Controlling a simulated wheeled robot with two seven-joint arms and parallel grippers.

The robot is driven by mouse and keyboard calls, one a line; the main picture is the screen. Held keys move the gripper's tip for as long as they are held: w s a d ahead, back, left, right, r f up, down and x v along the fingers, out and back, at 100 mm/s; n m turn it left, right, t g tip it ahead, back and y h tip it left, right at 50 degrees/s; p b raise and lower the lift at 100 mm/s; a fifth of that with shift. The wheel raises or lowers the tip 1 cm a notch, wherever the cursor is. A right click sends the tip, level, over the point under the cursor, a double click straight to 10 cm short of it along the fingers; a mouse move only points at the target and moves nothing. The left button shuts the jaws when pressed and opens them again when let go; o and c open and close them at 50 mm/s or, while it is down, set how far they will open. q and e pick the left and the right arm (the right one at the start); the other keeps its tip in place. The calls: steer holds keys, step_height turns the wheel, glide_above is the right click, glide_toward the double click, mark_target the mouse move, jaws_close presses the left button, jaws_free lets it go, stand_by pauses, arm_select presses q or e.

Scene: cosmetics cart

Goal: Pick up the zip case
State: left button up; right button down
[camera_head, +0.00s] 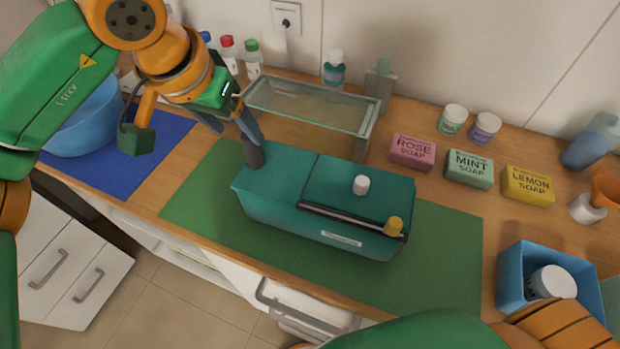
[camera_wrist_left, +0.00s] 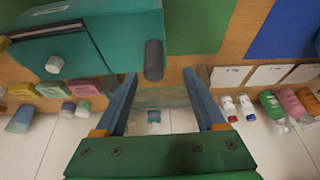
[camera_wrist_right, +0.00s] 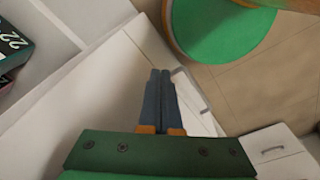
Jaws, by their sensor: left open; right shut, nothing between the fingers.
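The zip case (camera_head: 280,205) is a teal box with a dark zipper strip, a yellow knob (camera_head: 394,225) at the strip's end, a white knob on top and a grey cylindrical grip (camera_head: 253,154) at its left end. It lies on a green mat. My left gripper (camera_head: 249,128) is open above the left end, at the grey grip. In the left wrist view the grip (camera_wrist_left: 153,60) shows between or just beyond the open fingertips (camera_wrist_left: 160,74); contact is unclear. My right gripper (camera_wrist_right: 160,74) is shut and empty, away from the case, before white cabinet fronts.
A glass tray (camera_head: 310,105) stands close behind the case. Soap boxes (camera_head: 412,151) and jars are at the back right, and a blue bin (camera_head: 515,270) holds a jar at the front right. A blue bowl (camera_head: 85,125) sits on a blue mat at left. The green mat (camera_head: 450,250) is bare right of the case.

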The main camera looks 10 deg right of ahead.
mark_target(249, 140)
arm_select(q)
steer(key=shift+s+d+f+p, duration=0.15)
steer(key=shift+d+f+p, duration=0.7)
steer(key=shift+p, duration=0.1)
steer(key=x, duration=0.2)
steer(key=shift+w+f, duration=0.3)
steer(key=shift+w, duration=0.15)
steer(key=shift+w+f, duration=0.15)
steer(key=shift+w, duration=0.05)
steer(key=shift+s+a, duration=0.1)
steer(key=shift+s, duration=0.1)
steer(key=c, duration=1.1)
jaws_close()
arm_select(e)
steer(key=shift+s+d+r, duration=0.1)
steer(key=shift+s+r, duration=0.05)
steer(key=shift+r, duration=0.45)
steer(key=shift+s+d+r, duration=0.1)
steer(key=shift+s+r, duration=0.05)
steer(key=shift+r, duration=0.4)
steer(key=shift+a, duration=0.15)
